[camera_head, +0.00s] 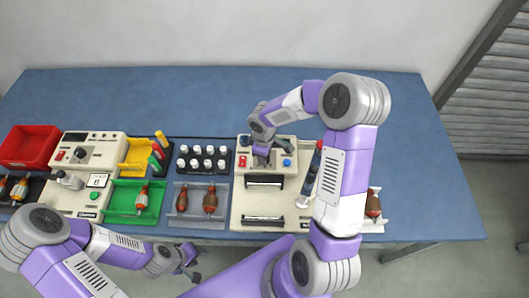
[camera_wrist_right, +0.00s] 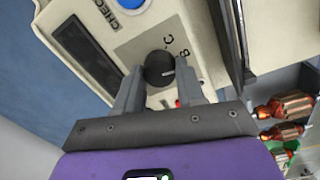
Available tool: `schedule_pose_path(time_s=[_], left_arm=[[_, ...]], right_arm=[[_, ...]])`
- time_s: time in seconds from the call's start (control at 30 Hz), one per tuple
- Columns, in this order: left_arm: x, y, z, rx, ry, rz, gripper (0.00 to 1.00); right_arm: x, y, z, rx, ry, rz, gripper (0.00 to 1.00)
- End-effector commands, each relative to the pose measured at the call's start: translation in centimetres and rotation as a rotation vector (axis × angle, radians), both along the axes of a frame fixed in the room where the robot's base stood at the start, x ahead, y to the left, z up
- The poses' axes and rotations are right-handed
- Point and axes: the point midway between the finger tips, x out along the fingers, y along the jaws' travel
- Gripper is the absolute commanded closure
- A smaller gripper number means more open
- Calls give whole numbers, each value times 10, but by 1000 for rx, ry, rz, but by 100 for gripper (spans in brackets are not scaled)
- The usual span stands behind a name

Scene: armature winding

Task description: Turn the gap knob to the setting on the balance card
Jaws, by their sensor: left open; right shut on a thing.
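The gap knob (camera_wrist_right: 158,68) is a round black knob with a white pointer line, on the cream panel of the right-hand machine (camera_head: 283,206). In the right wrist view its pointer points right. Letters C and B show beside it; any other mark there is hidden by a finger. My right gripper (camera_wrist_right: 160,84) is shut on the knob, one finger on each side; it also shows in the head view (camera_head: 262,160). A small white card (camera_head: 98,180) stands at the left machine, its print too small to read surely. My left gripper (camera_head: 186,262) is open and empty before the table's front edge.
A blue button (camera_wrist_right: 130,3) marked CHECK and a dark display window (camera_wrist_right: 86,52) are near the knob. A rack of white-capped bottles (camera_head: 203,157), a grey tray (camera_head: 196,222) with armatures and a green tray (camera_head: 122,208) lie left. The blue table's back (camera_head: 200,95) is clear.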

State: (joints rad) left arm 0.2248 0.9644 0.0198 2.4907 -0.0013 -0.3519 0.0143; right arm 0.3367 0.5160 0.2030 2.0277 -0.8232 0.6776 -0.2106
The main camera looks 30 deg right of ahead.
Motion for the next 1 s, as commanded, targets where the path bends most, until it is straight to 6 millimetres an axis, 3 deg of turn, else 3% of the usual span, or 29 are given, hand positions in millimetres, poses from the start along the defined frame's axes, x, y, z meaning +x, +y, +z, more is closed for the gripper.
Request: schedule_pose_path(time_s=[0.3, 0.77, 0.8, 0.93, 1.0], left_arm=[[0, 0, 4, 0, 0, 0, 57], [0, 0, 4, 0, 0, 0, 57], [0, 0, 4, 0, 0, 0, 57], [0, 0, 4, 0, 0, 0, 57], [0, 0, 4, 0, 0, 0, 57]], right_arm=[[1, 0, 1, 0, -3, 99, 92], [1, 0, 0, 0, -3, 112, 92], [1, 0, 0, 0, -3, 112, 57], [1, 0, 0, 1, -2, 111, 37], [0, 0, 0, 0, -2, 111, 36]])
